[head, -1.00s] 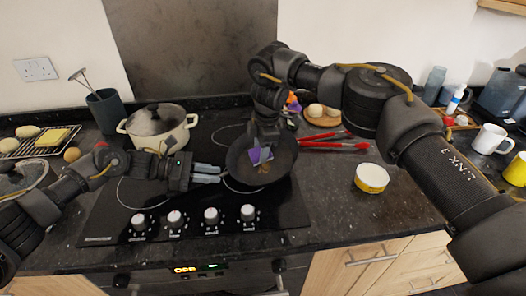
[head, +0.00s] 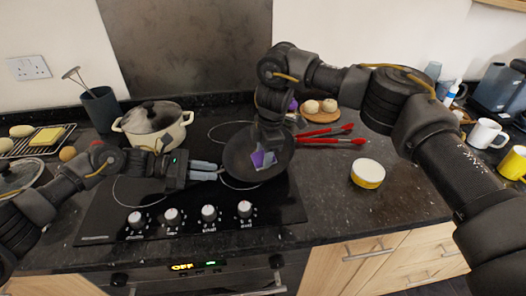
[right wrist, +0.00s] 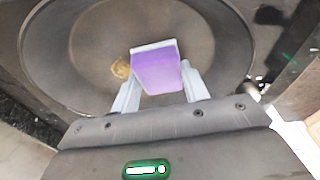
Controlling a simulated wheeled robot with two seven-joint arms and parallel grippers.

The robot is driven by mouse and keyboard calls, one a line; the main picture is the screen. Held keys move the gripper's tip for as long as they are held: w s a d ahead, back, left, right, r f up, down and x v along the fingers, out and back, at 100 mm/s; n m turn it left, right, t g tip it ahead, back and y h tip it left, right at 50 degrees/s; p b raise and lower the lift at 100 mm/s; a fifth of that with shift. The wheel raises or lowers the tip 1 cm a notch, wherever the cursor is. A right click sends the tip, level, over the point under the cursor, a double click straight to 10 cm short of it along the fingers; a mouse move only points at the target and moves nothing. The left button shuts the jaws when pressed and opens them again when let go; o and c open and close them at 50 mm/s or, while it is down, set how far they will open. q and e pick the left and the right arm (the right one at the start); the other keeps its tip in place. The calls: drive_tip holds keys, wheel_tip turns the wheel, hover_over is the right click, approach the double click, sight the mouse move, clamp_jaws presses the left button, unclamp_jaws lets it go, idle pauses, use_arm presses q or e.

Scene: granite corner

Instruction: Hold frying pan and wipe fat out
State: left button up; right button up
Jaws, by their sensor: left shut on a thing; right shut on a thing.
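The dark frying pan (head: 242,172) sits on the black hob, and its inside fills much of the right wrist view (right wrist: 215,75). My left gripper (head: 218,172) is at the pan's left side, shut on what seems to be its handle, which the fingers largely hide. My right gripper (head: 262,150) points down into the pan from above, shut on a purple sponge (head: 264,158). In the right wrist view the purple sponge (right wrist: 156,70) lies between the two pale fingertips, low over the pan floor. A brownish fat patch (right wrist: 120,68) shows just left of it.
A cream lidded pot (head: 152,128) stands behind my left forearm. Red-handled tongs (head: 330,135), a yellow-and-white bowl (head: 368,173) and a wooden board (head: 318,113) with round items lie right of the hob. White (head: 486,136) and yellow mugs (head: 514,163) stand far right.

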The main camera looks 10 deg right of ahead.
sight(258, 159)
drive_tip(key=shift+a+f, duration=0.2)
drive_tip(key=shift+a, duration=0.05)
drive_tip(key=shift+w+a+r, duration=0.1)
drive_tip(key=shift+w+a, duration=0.25)
drive_tip(key=shift+w, duration=0.45)
drive_tip(key=shift+w+a, duration=0.35)
drive_tip(key=shift+w, duration=0.45)
drive_tip(key=shift+s+d, duration=0.1)
drive_tip(key=shift+s+d, duration=0.35)
drive_tip(key=shift+s, duration=0.45)
drive_tip(key=shift+s+d, duration=0.3)
drive_tip(key=shift+s, duration=0.45)
drive_tip(key=shift+s+a+r, duration=0.1)
drive_tip(key=shift+a+r, duration=0.15)
drive_tip(key=shift+r, duration=0.75)
drive_tip(key=shift+s+a+r, duration=0.15)
drive_tip(key=shift+a+r, duration=0.15)
drive_tip(key=shift+r, duration=0.65)
drive_tip(key=shift+s+a+r, duration=0.1)
drive_tip(key=shift+a+r, duration=0.15)
drive_tip(key=shift+r, duration=0.75)
drive_tip(key=r, duration=0.3)
drive_tip(key=shift+s+a, duration=0.2)
drive_tip(key=shift+a, duration=0.15)
